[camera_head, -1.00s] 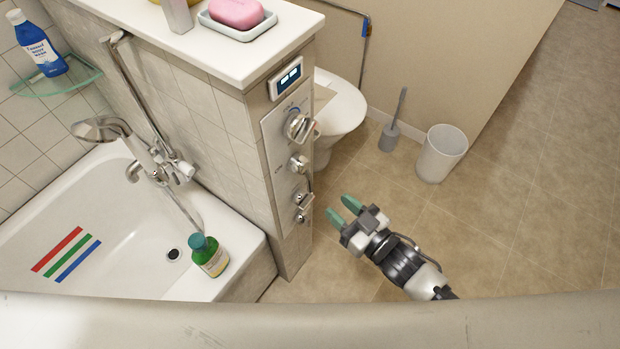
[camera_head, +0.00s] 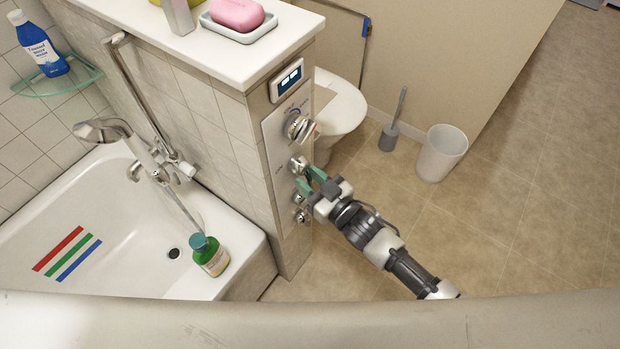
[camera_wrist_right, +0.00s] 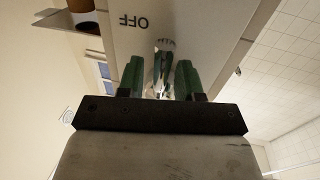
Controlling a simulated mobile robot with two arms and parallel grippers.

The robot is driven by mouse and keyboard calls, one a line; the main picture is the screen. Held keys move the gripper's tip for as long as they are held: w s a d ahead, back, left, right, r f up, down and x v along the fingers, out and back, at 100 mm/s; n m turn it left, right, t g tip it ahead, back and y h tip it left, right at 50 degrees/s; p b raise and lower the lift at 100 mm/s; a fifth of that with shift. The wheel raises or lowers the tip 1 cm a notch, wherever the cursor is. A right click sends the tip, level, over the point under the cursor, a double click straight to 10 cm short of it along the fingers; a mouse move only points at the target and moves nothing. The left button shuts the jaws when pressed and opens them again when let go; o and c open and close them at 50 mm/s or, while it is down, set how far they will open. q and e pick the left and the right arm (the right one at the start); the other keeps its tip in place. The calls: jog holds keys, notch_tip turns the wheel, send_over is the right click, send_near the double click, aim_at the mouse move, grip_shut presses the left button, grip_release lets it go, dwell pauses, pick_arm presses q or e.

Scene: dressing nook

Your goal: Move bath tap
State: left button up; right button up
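A panel (camera_head: 272,130) on the end of the half wall bears a large round metal knob (camera_head: 298,127) at the top. Below it are a smaller metal tap (camera_head: 298,165) and further small metal fittings (camera_head: 300,216). My right gripper (camera_head: 309,179) is at the panel, just below and right of the smaller tap. In the right wrist view its green fingers (camera_wrist_right: 160,80) are apart, with a shiny metal tap part (camera_wrist_right: 164,58) in the gap, near upside-down "OFF" lettering. Contact cannot be told. A mixer tap (camera_head: 170,170) is on the bathtub wall. My left gripper is out of view.
The bathtub (camera_head: 120,225) lies left of the half wall, with a green bottle (camera_head: 209,256) on its corner. A toilet (camera_head: 343,112), toilet brush (camera_head: 391,130) and white bin (camera_head: 441,153) stand behind. The floor at right is clear.

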grip_shut()
jog(key=m+p, duration=0.1)
jog(key=s+m+p, duration=0.1)
jog(key=m+p, duration=0.1)
jog(key=a+m+g+p, duration=0.1)
jog(key=m, duration=0.1)
jog(key=shift+s+r+p, duration=0.2)
jog(key=shift+r+p, duration=0.1)
jog(key=shift+r, duration=0.05)
jog(key=shift+s+a+m+p, duration=0.2)
jog(key=shift+m+p, duration=0.2)
jog(key=shift+m, duration=0.7)
jog(key=shift+o, duration=0.8)
grip_release()
